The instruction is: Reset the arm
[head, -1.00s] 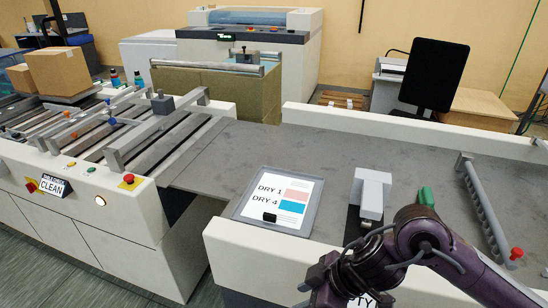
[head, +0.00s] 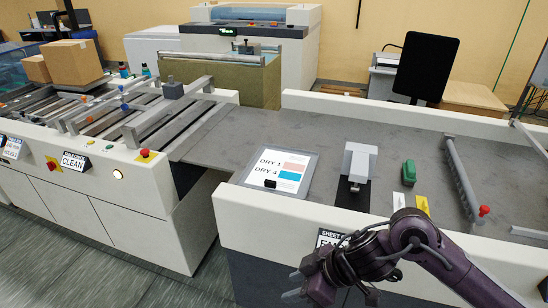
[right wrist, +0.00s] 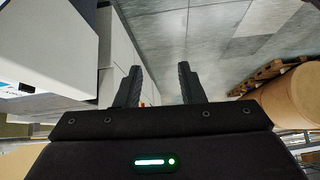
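My right arm comes in from the lower right of the head view, dark purple. My left arm and gripper are out of the head view.
The white machine front (head: 262,222) is close behind my right gripper. Open floor (head: 110,262) lies at left.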

